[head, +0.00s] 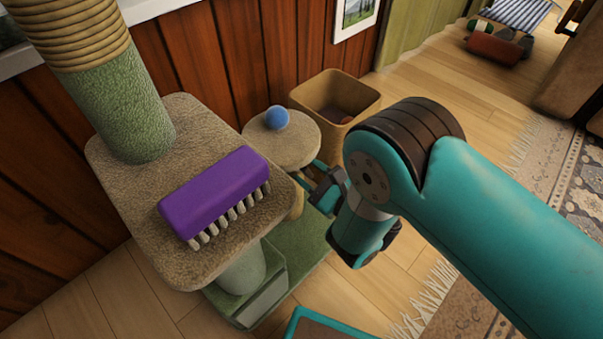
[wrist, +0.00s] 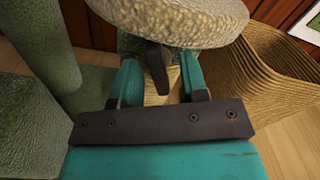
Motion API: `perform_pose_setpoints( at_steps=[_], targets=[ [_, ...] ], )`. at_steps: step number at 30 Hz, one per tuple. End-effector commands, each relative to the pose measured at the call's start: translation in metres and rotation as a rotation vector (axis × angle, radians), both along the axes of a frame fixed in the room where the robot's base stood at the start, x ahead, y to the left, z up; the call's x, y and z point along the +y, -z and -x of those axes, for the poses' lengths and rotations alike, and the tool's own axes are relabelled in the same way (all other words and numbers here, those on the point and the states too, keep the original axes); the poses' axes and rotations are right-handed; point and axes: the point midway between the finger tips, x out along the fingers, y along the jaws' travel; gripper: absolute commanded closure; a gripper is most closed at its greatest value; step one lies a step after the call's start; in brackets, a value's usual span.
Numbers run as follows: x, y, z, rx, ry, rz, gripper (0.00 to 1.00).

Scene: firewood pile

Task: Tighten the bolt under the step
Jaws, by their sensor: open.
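The step is a round, carpeted platform (head: 283,150) on the cat tree, with a blue ball on top in the head view. Its pale rim and underside (wrist: 180,22) cross the top of the wrist view. A dark, narrow piece (wrist: 156,66), which looks like the bolt's handle, hangs just below it. My gripper (head: 309,174) is under the step's right edge. In the wrist view its two teal fingers (wrist: 160,70) are open, one on each side of the dark piece. I cannot tell whether they touch it. The bolt's shaft is hidden.
A purple brush (head: 213,192) lies on the larger square platform (head: 120,165), left of the step. A blue ball (head: 277,117) rests on the step. A brown bin (head: 312,98) stands close behind, against the wooden wall. The floor at the right has a patterned rug (head: 560,165).

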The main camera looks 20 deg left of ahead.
Motion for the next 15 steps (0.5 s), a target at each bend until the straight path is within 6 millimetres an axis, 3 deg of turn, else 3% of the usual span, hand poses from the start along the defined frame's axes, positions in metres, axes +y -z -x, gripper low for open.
perform_pose_setpoints(
  at_steps=[3,9,15],
  targets=[
    [0.0006,-0.0001,0.0005,0.0,-0.001,0.0,0.6],
    [0.0009,0.0001,0.001,0.0,-0.002,0.0,1.0],
    [0.0008,0.0,0.0011,0.005,-0.003,-0.002,1.0]
  ],
)
